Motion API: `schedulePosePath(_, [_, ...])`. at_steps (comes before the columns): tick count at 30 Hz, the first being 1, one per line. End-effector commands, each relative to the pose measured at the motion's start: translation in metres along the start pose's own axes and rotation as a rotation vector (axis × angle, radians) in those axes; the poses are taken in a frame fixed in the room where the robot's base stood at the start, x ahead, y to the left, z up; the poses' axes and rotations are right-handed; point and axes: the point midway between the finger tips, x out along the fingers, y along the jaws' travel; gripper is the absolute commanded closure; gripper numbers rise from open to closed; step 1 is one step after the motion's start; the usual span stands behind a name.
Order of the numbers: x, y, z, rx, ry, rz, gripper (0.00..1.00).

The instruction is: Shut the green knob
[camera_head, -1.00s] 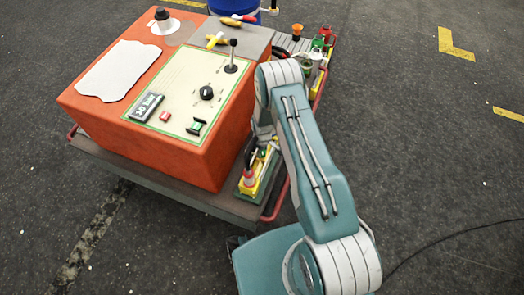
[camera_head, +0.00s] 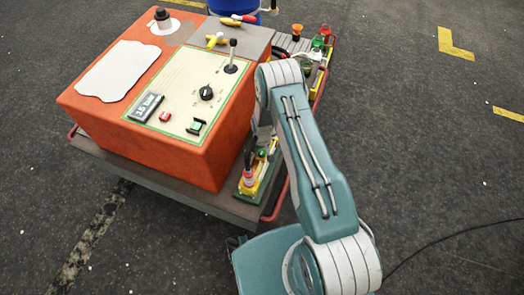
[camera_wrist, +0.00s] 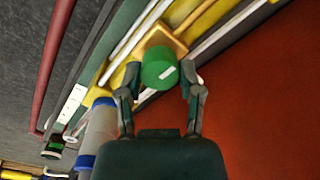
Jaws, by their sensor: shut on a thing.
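The green knob (camera_wrist: 159,72) shows in the wrist view as a round green cap with a white mark, on a yellow base. My gripper (camera_wrist: 160,82) has one finger on each side of it, shut on the knob. In the head view a small green knob (camera_head: 262,154) shows on the yellow unit at the cart's lower right corner, beside my arm. My gripper's tips are mostly hidden there behind my arm.
The orange cabinet (camera_head: 150,150) with a control panel (camera_head: 190,95) stands left of my arm. A red rail (camera_head: 278,200) runs along the cart's edge. Several valves and fittings sit at the far end.

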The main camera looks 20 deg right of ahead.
Motion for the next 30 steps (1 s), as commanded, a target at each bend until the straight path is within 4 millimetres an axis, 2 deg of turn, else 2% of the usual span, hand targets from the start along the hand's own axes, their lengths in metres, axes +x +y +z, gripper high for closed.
schedulePosePath(12, [0.002,-0.001,0.002,0.007,-0.003,-0.001,1.0])
schedulePosePath(13, [0.002,-0.001,0.002,0.007,-0.003,-0.001,0.39])
schedulePosePath(14, [0.002,-0.001,0.002,0.007,-0.003,-0.001,0.26])
schedulePosePath(15, [0.001,-0.001,0.002,0.007,-0.003,-0.001,0.18])
schedulePosePath(26, [-0.001,0.0,0.001,0.006,0.0,0.0,0.18])
schedulePosePath(30, [-0.01,0.0,0.0,0.006,0.002,0.0,0.18])
